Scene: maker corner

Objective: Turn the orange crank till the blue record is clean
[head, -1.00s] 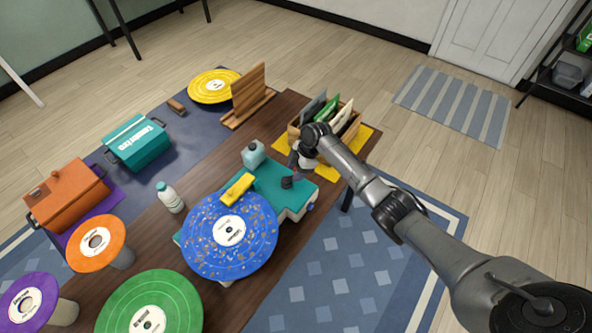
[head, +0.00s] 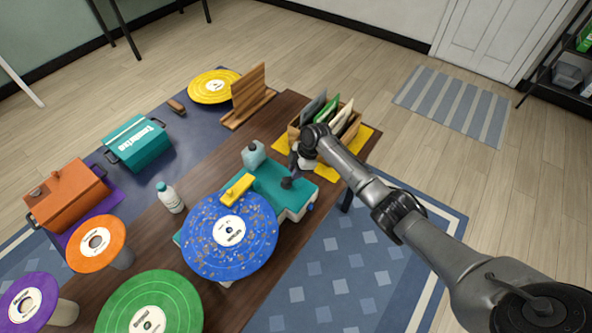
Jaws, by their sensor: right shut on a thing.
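The blue record (head: 230,235) lies flat on the teal and white cleaning machine (head: 268,185). Brown-orange specks are spread over its blue surface around the white label. A yellow bar (head: 237,188) reaches over the record's far edge. My right gripper (head: 294,162) is at the far right end of the machine, shut, its fingers small and partly hidden by my own wrist. The orange crank cannot be made out; it seems hidden at the gripper. My left gripper is not in view.
A pale teal bottle (head: 253,155) stands behind the machine, and a white bottle (head: 170,198) to its left. A wooden crate of sleeves (head: 344,128) is close behind my right wrist. Green (head: 150,305) and orange (head: 96,242) records are at the left front.

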